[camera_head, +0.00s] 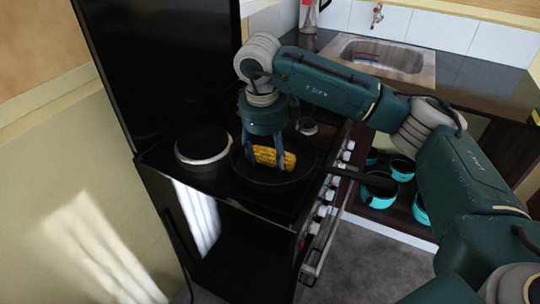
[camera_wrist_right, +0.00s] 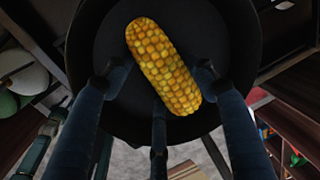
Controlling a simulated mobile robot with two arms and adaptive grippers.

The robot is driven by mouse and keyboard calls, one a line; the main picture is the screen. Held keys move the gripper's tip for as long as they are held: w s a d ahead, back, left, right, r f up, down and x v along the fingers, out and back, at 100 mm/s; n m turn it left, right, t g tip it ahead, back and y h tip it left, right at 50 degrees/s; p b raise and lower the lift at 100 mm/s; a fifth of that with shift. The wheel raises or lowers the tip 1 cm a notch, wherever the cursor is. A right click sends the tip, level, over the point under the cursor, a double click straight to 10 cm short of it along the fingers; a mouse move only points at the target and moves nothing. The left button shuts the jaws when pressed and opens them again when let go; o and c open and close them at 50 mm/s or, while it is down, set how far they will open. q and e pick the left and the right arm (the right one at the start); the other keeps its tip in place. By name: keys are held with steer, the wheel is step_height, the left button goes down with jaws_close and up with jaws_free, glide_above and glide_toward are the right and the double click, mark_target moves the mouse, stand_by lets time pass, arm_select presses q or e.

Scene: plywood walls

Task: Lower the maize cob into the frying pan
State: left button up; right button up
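The yellow maize cob (camera_head: 268,157) lies on its side within the rim of the black frying pan (camera_head: 262,180), which sits on the black stove top. My right gripper (camera_head: 262,160) points down over the pan, with its fingers around the cob. In the right wrist view the cob (camera_wrist_right: 163,65) lies slanted between the blue fingers (camera_wrist_right: 161,75), with dark pan floor (camera_wrist_right: 95,45) showing between it and the fingertips on both sides. The fingers look spread and not clamped on it. My left gripper is out of view.
A dark round plate with a pale rim (camera_head: 203,146) is left of the pan. The pan's handle (camera_head: 355,177) reaches right past the stove knobs. Teal pots (camera_head: 379,190) stand on a low shelf at right. A sink (camera_head: 385,58) is behind.

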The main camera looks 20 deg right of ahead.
mark_target(267, 170)
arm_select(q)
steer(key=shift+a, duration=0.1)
arm_select(e)
steer(key=shift+o, duration=0.8)
steer(key=shift+r, duration=0.2)
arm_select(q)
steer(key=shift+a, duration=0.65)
arm_select(e)
step_height(267, 170, up, 8)
steer(key=a, duration=0.1)
steer(key=shift+s+f, duration=0.2)
steer(key=shift+s, duration=0.2)
